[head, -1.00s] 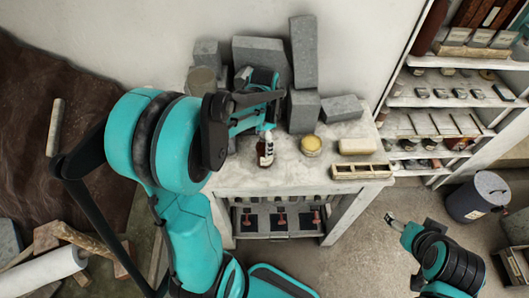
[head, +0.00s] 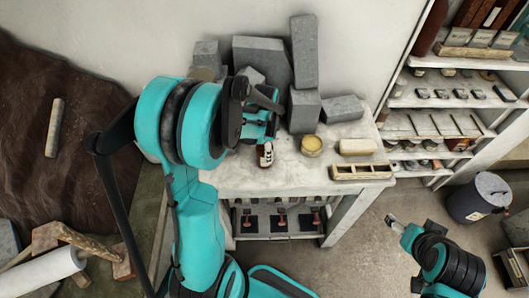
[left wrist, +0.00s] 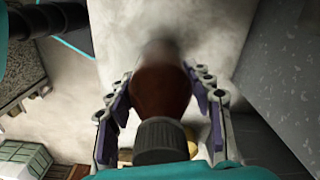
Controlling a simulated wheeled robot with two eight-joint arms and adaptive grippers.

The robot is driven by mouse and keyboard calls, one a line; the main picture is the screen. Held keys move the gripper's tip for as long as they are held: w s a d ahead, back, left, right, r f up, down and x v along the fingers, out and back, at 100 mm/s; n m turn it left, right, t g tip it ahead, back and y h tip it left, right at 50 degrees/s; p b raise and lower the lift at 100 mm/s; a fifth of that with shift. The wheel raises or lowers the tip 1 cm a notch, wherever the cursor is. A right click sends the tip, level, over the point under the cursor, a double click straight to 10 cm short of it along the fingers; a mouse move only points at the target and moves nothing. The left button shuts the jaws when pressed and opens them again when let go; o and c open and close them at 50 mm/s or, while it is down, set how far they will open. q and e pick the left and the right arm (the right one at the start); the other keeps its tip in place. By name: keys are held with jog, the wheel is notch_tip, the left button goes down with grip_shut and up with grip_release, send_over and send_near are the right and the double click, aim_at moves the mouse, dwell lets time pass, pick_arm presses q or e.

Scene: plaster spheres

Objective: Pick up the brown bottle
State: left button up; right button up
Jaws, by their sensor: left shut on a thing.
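The brown bottle (head: 265,156) stands on the worktable with a pale label showing; its upper part is hidden behind my left gripper (head: 262,137). In the left wrist view the bottle (left wrist: 158,92) has a reddish-brown body and a dark ribbed cap, and it sits between the two fingers. My left gripper (left wrist: 161,90) is shut on it, one finger at each side. Whether the bottle's base touches the tabletop is not clear. My right gripper (head: 394,222) is low at the right, over the floor and away from the table; its jaws are too small to read.
The worktable (head: 235,178) holds grey stone blocks (head: 262,55) at the back, a yellow-topped jar (head: 311,145), a pale block (head: 357,147) and a wooden compartment tray (head: 361,171). Shelves (head: 440,100) and a dark bucket (head: 478,198) stand at the right.

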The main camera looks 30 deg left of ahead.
pick_arm(q)
jog(key=shift+r, duration=0.1)
notch_tip(320, 180, up, 4)
jog(key=shift+r+p, duration=0.2)
jog(key=shift+p, duration=0.1)
jog(key=d+r, duration=0.6)
jog(key=d, duration=0.5)
jog(key=shift+d+r, duration=0.15)
jog(key=shift+d, duration=0.25)
